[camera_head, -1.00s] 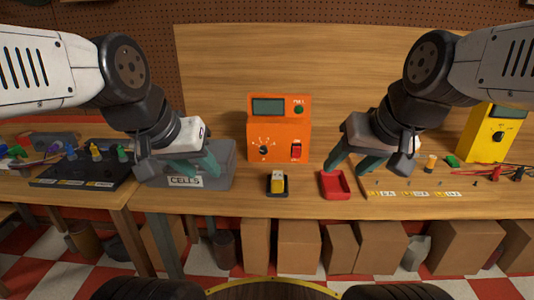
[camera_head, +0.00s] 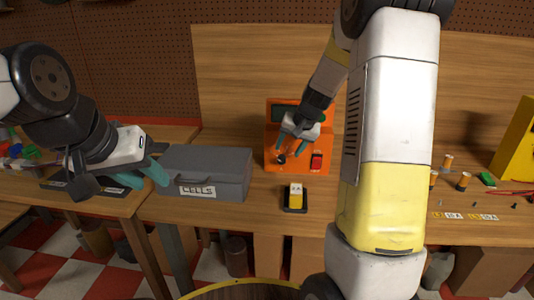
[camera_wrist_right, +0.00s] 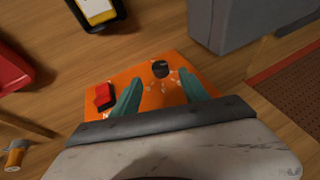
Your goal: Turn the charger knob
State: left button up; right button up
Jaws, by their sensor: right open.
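The orange charger (camera_head: 272,142) stands on the bench against the wooden back panel. Its dark knob (camera_head: 281,158) is on the lower left of its front, beside a red switch (camera_head: 316,160). In the right wrist view the knob (camera_wrist_right: 160,69) and the red switch (camera_wrist_right: 104,96) both show. My right gripper (camera_head: 291,149) is open in front of the charger. In its wrist view the teal fingertips lie either side of the knob, apparently not touching it. My left gripper (camera_head: 143,181) is open and empty, left of the grey box.
A grey box marked CELLS (camera_head: 215,170) stands left of the charger. A yellow cell (camera_head: 296,193) sits in a black holder in front. A red tray (camera_wrist_right: 12,72) shows in the wrist view. Several small cells and a yellow meter (camera_head: 516,150) are at right.

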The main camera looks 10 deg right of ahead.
aim_at(282, 159)
jog(key=x, duration=0.6)
jog(key=shift+w+f, duration=0.15)
jog(key=shift+f, duration=0.25)
grip_shut()
